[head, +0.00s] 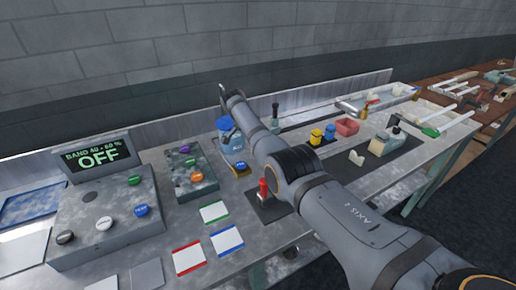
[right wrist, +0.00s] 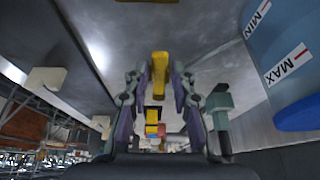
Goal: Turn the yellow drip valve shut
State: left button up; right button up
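In the right wrist view a yellow lever-like piece, the drip valve (right wrist: 160,72), stands between the two fingertips of my right gripper (right wrist: 158,88). A gap shows on each side, so the fingers are open and I see no contact. A blue vessel (right wrist: 292,45) with MIN and MAX marks is close on the right of that view. My left gripper is out of view.
A red-topped item (head: 264,188) on a dark mat is close to my right arm. A control box (head: 110,220) reading OFF and a button box (head: 190,170) stand left.

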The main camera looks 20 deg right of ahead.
jog(key=shift+o, duration=0.9)
jog(key=shift+a+r, duration=0.1)
jog(key=shift+r, duration=0.1)
jog(key=v, duration=1.1)
jog(key=shift+r, duration=0.25)
jog(key=shift+s+a+f, duration=0.1)
jog(key=shift+a, duration=0.05)
